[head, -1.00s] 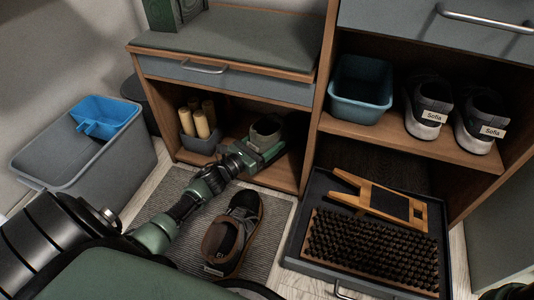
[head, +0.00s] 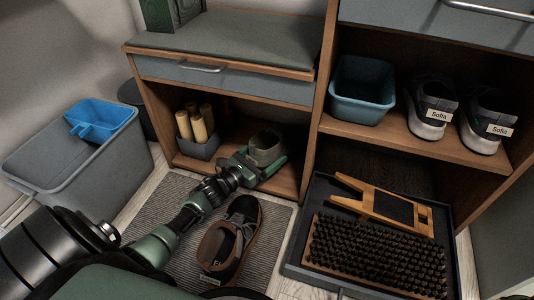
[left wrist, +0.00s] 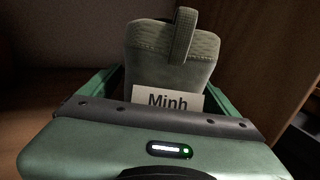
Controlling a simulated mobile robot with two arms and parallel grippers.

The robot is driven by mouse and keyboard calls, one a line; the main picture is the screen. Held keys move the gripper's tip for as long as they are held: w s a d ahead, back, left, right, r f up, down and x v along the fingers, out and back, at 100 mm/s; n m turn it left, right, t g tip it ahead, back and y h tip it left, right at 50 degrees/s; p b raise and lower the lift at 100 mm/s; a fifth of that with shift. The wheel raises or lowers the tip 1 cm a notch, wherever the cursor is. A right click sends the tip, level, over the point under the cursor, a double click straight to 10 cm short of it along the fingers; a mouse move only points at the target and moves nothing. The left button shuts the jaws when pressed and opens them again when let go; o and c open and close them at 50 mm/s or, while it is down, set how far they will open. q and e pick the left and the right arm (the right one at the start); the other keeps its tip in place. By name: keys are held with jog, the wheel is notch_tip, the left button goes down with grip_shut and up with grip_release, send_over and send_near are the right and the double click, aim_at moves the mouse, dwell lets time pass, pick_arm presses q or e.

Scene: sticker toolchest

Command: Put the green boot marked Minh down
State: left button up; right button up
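The green boot marked Minh (head: 265,148) stands upright on the lower board of the bench's open compartment (head: 285,184), right of the candle-like rolls. The left wrist view shows the boot's back (left wrist: 170,55) with its pull loop and the white Minh label (left wrist: 168,98). My left gripper (head: 258,170) is at the boot's near side. Its green fingers lie on either side of the boot with gaps between, so it looks open. The boot's sole is hidden behind the gripper. My right gripper is not in view.
A brown-and-grey shoe (head: 230,240) lies on the striped mat (head: 178,190). A grey pot of rolls (head: 198,148) is left of the boot. A tray (head: 290,258) with a brush and wooden boot jack is at right. Labelled Sofia shoes (head: 432,108) sit on the shelf.

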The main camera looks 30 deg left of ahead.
aim_at(253, 163)
pick_arm(q)
jog(key=shift+s+r, duration=0.1)
jog(key=shift+s+p, duration=0.35)
jog(key=p+v, duration=0.4)
jog(key=v, duration=0.6)
jog(key=shift+s+a+p, duration=0.15)
jog(key=shift+s+p, duration=0.05)
jog(key=shift+p, duration=0.15)
jog(key=shift+s, duration=0.35)
jog(key=shift+a, duration=0.1)
